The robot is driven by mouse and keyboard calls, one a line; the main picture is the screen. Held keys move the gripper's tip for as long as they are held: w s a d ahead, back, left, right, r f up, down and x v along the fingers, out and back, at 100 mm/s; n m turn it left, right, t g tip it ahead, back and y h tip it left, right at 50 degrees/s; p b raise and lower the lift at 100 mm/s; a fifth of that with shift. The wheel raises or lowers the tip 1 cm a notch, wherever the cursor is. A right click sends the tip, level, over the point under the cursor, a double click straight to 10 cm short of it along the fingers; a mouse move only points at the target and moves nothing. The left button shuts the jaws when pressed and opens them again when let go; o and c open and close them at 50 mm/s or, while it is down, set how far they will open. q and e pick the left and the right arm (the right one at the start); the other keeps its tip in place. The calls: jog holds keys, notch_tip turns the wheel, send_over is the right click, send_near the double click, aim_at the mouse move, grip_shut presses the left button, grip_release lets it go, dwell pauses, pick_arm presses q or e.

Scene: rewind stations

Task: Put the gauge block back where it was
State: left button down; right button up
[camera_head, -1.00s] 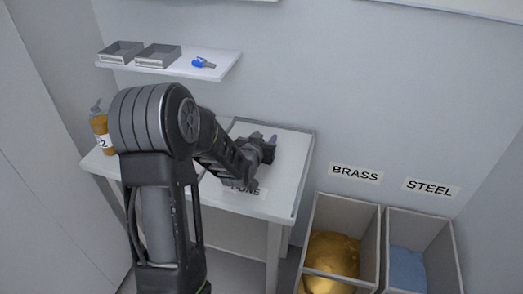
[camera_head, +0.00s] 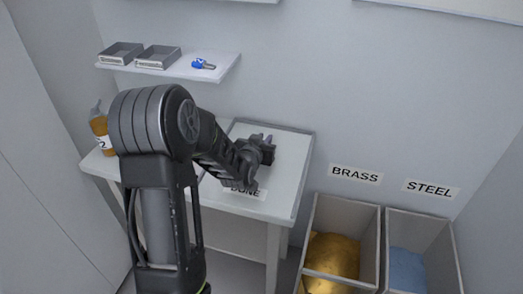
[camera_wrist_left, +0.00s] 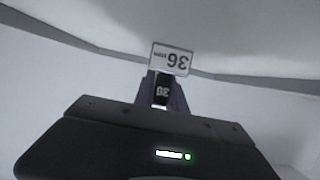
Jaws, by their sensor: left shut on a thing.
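My left gripper (camera_head: 268,139) reaches over the right part of the white table (camera_head: 285,175), near its back edge. In the left wrist view its purple fingers (camera_wrist_left: 162,92) are shut on a small dark gauge block (camera_wrist_left: 161,89) marked "36". A white card (camera_wrist_left: 172,58) reading "36 mm" shows upside down just beyond the block; I cannot tell whether they touch. In the head view the gripper hides the block. A "DONE" label (camera_head: 244,190) lies at the table's front, partly behind the gripper. My right gripper is not in view.
An amber bottle (camera_head: 101,132) stands at the table's left. Bins under "BRASS" (camera_head: 355,175) and "STEEL" (camera_head: 431,188) labels stand at right.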

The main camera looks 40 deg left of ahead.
pick_arm(q)
jog(key=shift+r, duration=0.15)
notch_tip(320, 180, up, 10)
jog(key=p, duration=0.1)
dwell(0.3)
dwell(0.5)
jog(key=s+d+f+m+h, duration=0.1)
jog(key=d+f+m+h, duration=0.1)
jog(key=d, duration=1)
jog(key=s+d+f+m+h, duration=0.1)
jog(key=d+f+h, duration=0.1)
jog(key=d, duration=1)
jog(key=shift+s+f+m+t+h, duration=0.15)
jog(key=shift+f+m+t+h, duration=0.2)
jog(key=shift+f, duration=0.4)
